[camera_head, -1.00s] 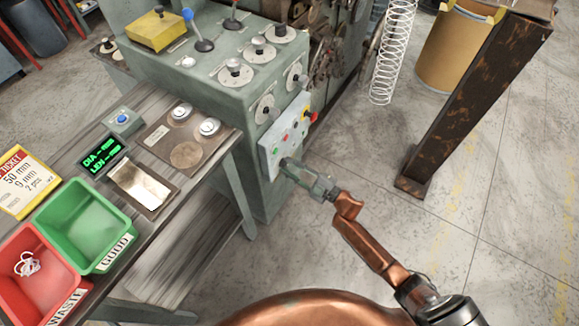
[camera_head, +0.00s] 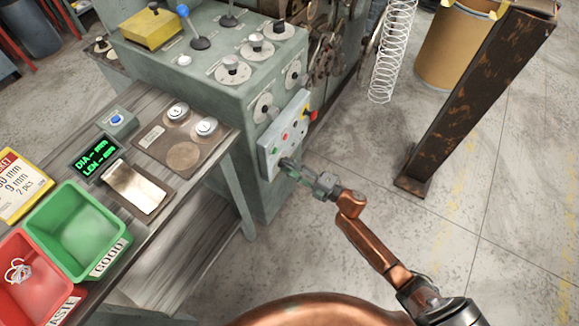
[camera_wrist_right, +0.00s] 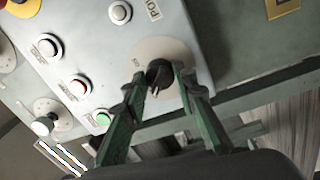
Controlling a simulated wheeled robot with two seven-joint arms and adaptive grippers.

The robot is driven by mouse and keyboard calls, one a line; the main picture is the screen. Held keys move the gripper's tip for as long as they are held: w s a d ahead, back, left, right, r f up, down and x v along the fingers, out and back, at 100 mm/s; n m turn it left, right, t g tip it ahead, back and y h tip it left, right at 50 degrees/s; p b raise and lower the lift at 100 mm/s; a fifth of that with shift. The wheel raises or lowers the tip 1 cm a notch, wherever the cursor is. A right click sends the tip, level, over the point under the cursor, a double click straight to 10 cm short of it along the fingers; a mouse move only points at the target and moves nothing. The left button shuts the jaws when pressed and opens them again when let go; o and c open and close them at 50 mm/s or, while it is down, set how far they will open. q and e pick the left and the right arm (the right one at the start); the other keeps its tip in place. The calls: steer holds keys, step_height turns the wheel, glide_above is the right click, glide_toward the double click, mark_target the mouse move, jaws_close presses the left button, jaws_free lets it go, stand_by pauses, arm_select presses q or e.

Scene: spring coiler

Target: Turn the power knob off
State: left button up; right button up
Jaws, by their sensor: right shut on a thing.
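The power knob (camera_wrist_right: 158,75) is a small black knob on a pale round plate at the lower end of the grey control panel (camera_head: 271,143). In the right wrist view, part of a label reading "PO" shows beside it. My right gripper (camera_wrist_right: 161,82) has its two green fingers on either side of the knob and is shut on it. In the head view, the right gripper (camera_head: 291,167) reaches the panel's lower corner from the right, and its fingers hide most of the knob. My left gripper is not in view.
The workbench with a green bin (camera_head: 78,230) stands left. A rusty beam (camera_head: 470,100) stands right, with clear floor between.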

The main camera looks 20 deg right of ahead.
steer(key=shift+d, duration=0.1)
steer(key=o, duration=1.1)
steer(key=v, duration=1.1)
steer(key=shift+s+d, duration=0.25)
steer(key=shift+s, duration=0.1)
